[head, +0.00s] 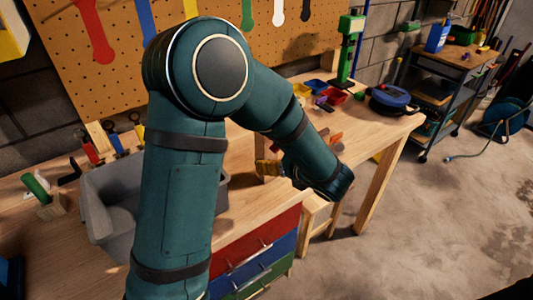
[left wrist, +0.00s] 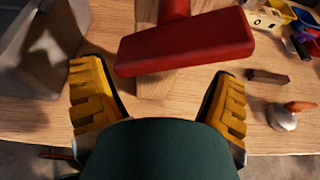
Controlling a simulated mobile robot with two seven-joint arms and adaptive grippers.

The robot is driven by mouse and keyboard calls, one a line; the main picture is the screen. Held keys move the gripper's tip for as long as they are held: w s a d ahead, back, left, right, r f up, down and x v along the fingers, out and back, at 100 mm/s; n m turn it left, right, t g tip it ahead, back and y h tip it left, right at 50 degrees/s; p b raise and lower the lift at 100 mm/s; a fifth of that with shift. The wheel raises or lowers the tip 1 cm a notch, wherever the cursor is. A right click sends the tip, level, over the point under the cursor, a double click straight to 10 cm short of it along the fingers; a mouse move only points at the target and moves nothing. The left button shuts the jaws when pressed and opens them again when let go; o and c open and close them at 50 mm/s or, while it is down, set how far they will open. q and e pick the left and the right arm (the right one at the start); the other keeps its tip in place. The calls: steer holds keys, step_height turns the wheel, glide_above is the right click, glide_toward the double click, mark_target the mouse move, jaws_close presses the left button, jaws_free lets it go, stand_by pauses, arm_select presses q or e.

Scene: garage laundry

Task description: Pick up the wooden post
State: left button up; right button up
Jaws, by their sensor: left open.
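A light wooden piece, seemingly the wooden post (left wrist: 153,88), lies or stands between my fingers in the left wrist view. A red T-shaped object (left wrist: 185,45) covers much of it, so I cannot tell its full shape. My left gripper (left wrist: 154,70) is open, with its yellow fingers apart on either side of the wooden piece and the red object. My right gripper is not in view.
A grey bin (head: 110,213) stands on the workbench left of the gripper. A brown block (left wrist: 268,76) and a round metal piece with an orange top (left wrist: 284,117) lie to the right. Small coloured trays (head: 335,97) and a blue round thing (head: 390,100) are farther right.

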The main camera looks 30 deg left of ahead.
mark_target(272, 156)
arm_select(q)
steer(key=x, duration=0.3)
steer(key=b+x, duration=0.1)
steer(key=x, duration=0.1)
steer(key=shift+s+f, duration=0.1)
steer(key=shift+f, duration=0.2)
steer(key=c, duration=1.4)
